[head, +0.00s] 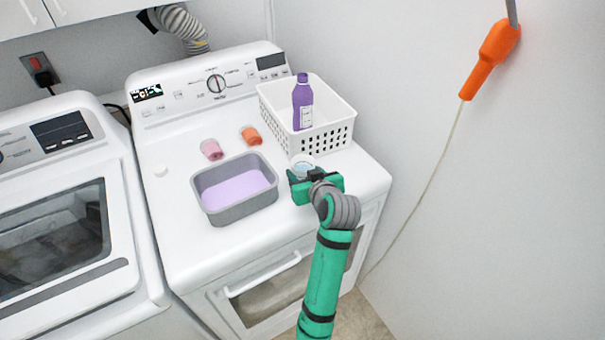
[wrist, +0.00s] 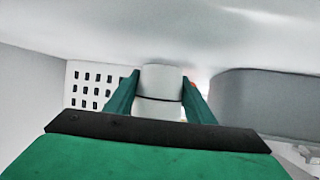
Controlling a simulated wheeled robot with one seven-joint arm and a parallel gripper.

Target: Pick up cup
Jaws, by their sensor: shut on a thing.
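The cup (head: 303,160) is small and whitish with a pale bluish inside, on the right part of the dryer top in the head view. My gripper (head: 303,174) is at its near side. In the wrist view the white cup (wrist: 161,83) sits between the two green fingers of my gripper (wrist: 160,95), which are shut on it from both sides. A dark line crosses its middle. I cannot tell whether its base touches the surface.
A white basket (head: 337,131) with a purple bottle (head: 303,103) stands behind the cup. A grey basin (head: 240,213) with lilac contents is to its left. Pink (head: 212,150) and orange (head: 251,136) cups lie behind the basin. A wall bounds the right.

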